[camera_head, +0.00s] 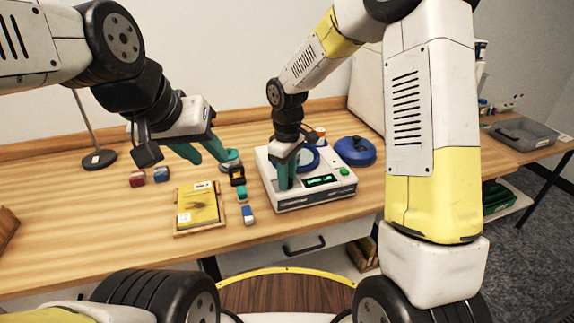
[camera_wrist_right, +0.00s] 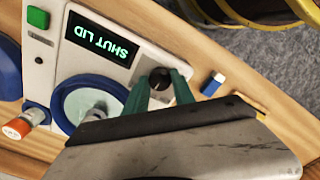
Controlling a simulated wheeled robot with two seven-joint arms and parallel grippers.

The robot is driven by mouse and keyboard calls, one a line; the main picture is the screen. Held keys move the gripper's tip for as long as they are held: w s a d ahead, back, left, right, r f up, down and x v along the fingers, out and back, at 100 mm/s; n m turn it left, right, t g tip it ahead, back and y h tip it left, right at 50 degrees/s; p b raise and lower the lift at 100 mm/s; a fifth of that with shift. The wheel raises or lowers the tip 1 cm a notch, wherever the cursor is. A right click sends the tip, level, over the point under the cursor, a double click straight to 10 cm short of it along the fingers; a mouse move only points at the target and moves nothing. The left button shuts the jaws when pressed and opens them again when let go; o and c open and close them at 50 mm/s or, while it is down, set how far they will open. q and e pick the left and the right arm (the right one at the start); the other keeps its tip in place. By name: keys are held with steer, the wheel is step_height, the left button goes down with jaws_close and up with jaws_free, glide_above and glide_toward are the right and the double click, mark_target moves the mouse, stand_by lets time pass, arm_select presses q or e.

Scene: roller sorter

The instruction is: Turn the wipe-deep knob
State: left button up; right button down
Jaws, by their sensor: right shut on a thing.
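The white device (camera_head: 325,195) stands on the wooden table, with a lit display (camera_head: 321,181) that reads "SHUT LID" in the right wrist view (camera_wrist_right: 101,40). Its black knob (camera_wrist_right: 160,78) sits beside the display and is mostly hidden by my fingers in the head view. My right gripper (camera_head: 286,178) points down at the device, its green fingertips shut on the knob from both sides. My left gripper (camera_head: 208,158) is open and empty above the table, left of the device.
A blue ring (camera_head: 306,160) surrounds an opening on the device. A round blue lid (camera_head: 355,151) lies right of it. A yellow booklet (camera_head: 197,205), small blocks (camera_head: 249,215) and an orange-white bottle (camera_wrist_right: 17,128) are nearby. The table's front left is mostly clear.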

steer(key=shift+n, duration=0.3)
steer(key=c, duration=1.1)
jaws_free()
steer(key=shift+o, duration=0.2)
step_height(320, 180, up, 8)
steer(key=shift+f, duration=0.1)
